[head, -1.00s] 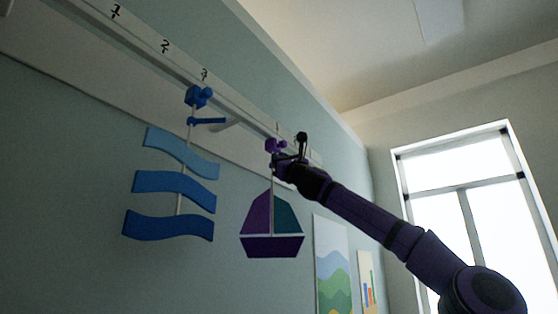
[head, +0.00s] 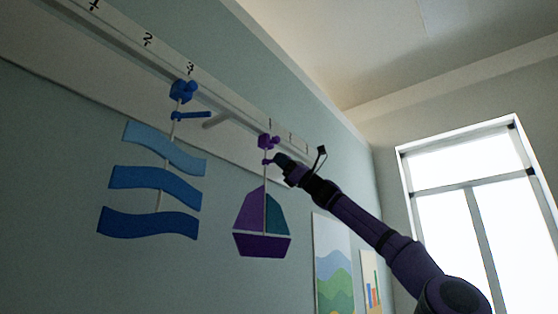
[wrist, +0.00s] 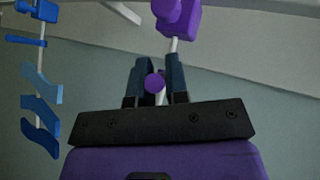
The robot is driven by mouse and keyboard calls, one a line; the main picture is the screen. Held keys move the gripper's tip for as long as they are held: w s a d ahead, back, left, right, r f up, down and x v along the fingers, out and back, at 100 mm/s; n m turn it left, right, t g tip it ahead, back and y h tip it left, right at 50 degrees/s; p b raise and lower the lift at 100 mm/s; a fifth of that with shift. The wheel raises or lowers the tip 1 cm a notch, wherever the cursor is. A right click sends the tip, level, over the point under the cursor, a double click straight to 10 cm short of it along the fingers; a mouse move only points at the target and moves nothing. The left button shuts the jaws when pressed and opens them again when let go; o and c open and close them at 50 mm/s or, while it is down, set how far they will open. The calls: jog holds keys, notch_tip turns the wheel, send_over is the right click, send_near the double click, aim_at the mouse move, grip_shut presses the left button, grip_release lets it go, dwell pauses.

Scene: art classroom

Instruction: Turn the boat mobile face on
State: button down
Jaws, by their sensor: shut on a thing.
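The boat mobile (head: 262,235), with a purple hull, a purple sail and a narrower teal sail, hangs on a thin rod from a purple clamp (head: 268,142) on the wall rail. It looks turned somewhat away from my view. A short purple handle (head: 267,161) sticks out from the rod below the clamp. My gripper (head: 277,160) comes from the right and is shut on this handle. In the wrist view the round purple handle end (wrist: 155,82) shows between the two dark fingers (wrist: 155,85). The boat's sails and hull are hidden there behind the gripper body.
A blue wave mobile (head: 155,185) hangs to the left from a blue clamp (head: 183,91), with its own blue handle (head: 190,115). The numbered rail (head: 225,113) runs along the wall. Posters (head: 333,265) and a window (head: 465,210) are to the right.

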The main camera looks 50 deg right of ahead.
jog(key=shift+w+d+n+g+y, duration=0.1)
jog(key=shift+d+n+g+y, duration=0.15)
jog(key=shift+n+g+y, duration=0.45)
jog(key=shift+w+d+n+g+y, duration=0.15)
jog(key=shift+d+n+g+y, duration=0.15)
jog(key=shift+g+y, duration=0.75)
jog(key=shift+w+d+n+g+y, duration=0.1)
jog(key=shift+d+n+g+y, duration=0.1)
jog(key=shift+n+g+y, duration=0.55)
jog(key=shift+g, duration=0.3)
jog(key=c, duration=1.1)
grip_release()
jog(key=v, duration=1)
jog(key=shift+s+d+f, duration=0.1)
jog(key=shift+d+f, duration=0.1)
jog(key=shift+f, duration=0.2)
